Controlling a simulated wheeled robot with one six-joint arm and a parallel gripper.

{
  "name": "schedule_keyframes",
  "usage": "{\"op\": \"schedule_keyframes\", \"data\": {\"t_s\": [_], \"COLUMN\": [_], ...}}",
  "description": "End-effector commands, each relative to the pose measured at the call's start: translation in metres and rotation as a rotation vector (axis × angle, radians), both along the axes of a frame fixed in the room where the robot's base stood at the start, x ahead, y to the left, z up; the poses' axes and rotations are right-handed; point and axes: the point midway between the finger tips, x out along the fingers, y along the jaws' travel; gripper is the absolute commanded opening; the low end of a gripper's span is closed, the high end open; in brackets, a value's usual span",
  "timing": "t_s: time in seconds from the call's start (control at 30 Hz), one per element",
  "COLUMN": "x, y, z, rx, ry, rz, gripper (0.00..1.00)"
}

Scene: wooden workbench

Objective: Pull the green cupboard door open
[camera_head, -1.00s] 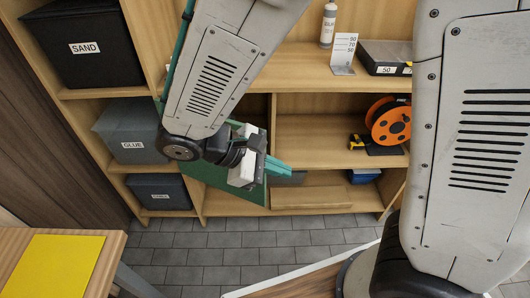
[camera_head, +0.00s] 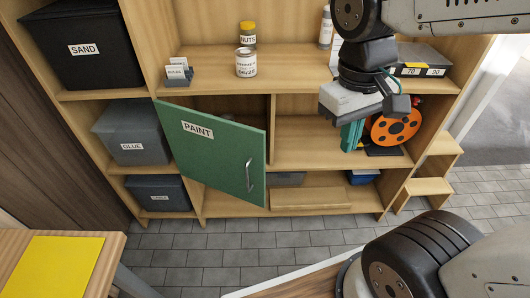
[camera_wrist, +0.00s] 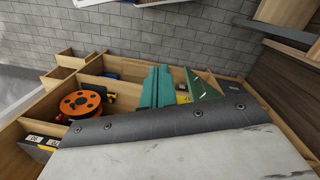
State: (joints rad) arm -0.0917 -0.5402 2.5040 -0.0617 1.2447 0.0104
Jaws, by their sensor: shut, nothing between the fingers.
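The green cupboard door (camera_head: 214,150), labelled PAINT, stands partly open in the head view. It is hinged at its left side and swung out from the shelf unit, with a dark gap behind its top edge. Its metal handle (camera_head: 249,176) is near the right edge. In the wrist view the door (camera_wrist: 203,88) is a small green panel beside my fingers. My gripper (camera_head: 351,136) is to the right of the door, apart from it, in front of the orange reel's compartment. Its teal fingers (camera_wrist: 157,88) are shut and hold nothing.
An orange reel (camera_head: 396,126) sits right of my gripper. A paint tin (camera_head: 246,62) and a yellow-lidded jar (camera_head: 247,33) stand on the shelf above the door. Bins (camera_head: 130,130) fill the left compartments. A table with a yellow mat (camera_head: 52,267) is front left. Tiled floor lies before the shelves.

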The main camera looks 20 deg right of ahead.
Motion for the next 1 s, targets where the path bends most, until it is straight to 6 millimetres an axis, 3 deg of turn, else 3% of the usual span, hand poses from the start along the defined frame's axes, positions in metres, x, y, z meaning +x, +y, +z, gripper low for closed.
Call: {"op": "schedule_keyframes", "data": {"t_s": [0.27,0.57,0.77,1.0], "x": [0.036,0.084,0.143,0.225], "y": [-0.001,0.003,0.008,0.018], "z": [-0.002,-0.018,-0.051,-0.114], "rx": [0.066,0.091,0.101,0.106], "ry": [0.007,0.06,0.122,0.174], "rz": [-0.156,-0.268,-0.396,-0.628], "gripper": [0.0,0.0,0.0,0.0]}}
